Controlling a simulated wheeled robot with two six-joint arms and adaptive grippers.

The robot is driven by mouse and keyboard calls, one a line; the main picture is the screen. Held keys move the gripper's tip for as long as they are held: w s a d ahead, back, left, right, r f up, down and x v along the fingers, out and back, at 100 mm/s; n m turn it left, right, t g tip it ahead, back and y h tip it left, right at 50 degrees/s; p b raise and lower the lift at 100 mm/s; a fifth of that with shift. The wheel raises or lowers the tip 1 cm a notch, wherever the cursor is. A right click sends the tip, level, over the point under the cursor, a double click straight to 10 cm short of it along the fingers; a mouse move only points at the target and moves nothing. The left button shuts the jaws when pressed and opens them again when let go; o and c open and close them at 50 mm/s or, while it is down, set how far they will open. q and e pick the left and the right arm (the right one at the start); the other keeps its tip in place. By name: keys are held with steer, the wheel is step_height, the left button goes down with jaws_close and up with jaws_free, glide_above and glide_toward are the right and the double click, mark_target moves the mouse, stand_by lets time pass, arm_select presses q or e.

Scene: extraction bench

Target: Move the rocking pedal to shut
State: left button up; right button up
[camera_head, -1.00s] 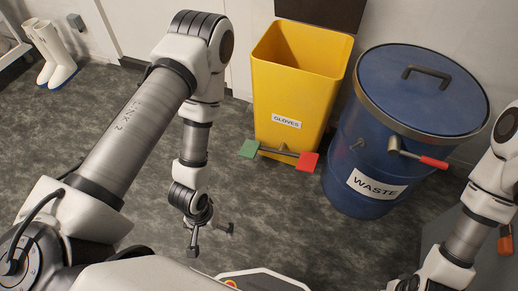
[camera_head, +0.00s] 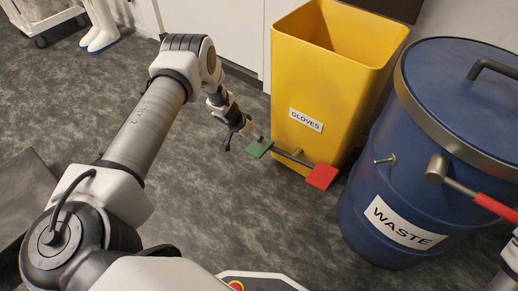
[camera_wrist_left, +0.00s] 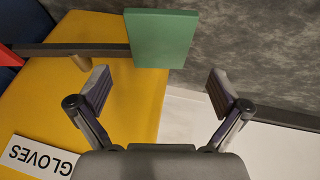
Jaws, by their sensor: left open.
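The rocking pedal is a grey bar (camera_head: 295,158) low on the front of the yellow GLOVES bin (camera_head: 322,90). Its left end carries a green plate (camera_head: 259,148), its right end a red plate (camera_head: 322,177). I cannot tell which end sits lower. A dark panel, seemingly the bin's raised lid, (camera_head: 392,6) stands behind the bin. My left gripper (camera_head: 243,141) is open and empty, close to the green plate. In the left wrist view the green plate (camera_wrist_left: 162,38) lies ahead of the spread fingertips (camera_wrist_left: 160,92); contact is not clear. The right gripper is out of view.
The blue WASTE drum (camera_head: 385,190) stands close to the bin's right, with a red-gripped lever (camera_head: 490,207) sticking out. White boots (camera_head: 100,28) and a wheeled rack are at the back left. The grey floor (camera_head: 240,215) before the bin is clear.

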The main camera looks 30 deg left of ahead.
mark_target(259, 146)
arm_select(q)
steer(key=b+x, duration=0.2)
steer(key=x, duration=0.3)
steer(key=shift+s+f+b, duration=0.1)
steer(key=shift+f+b, duration=0.2)
steer(key=shift+b, duration=0.05)
steer(key=shift+w+d+f, duration=0.15)
steer(key=shift+w+f, duration=0.05)
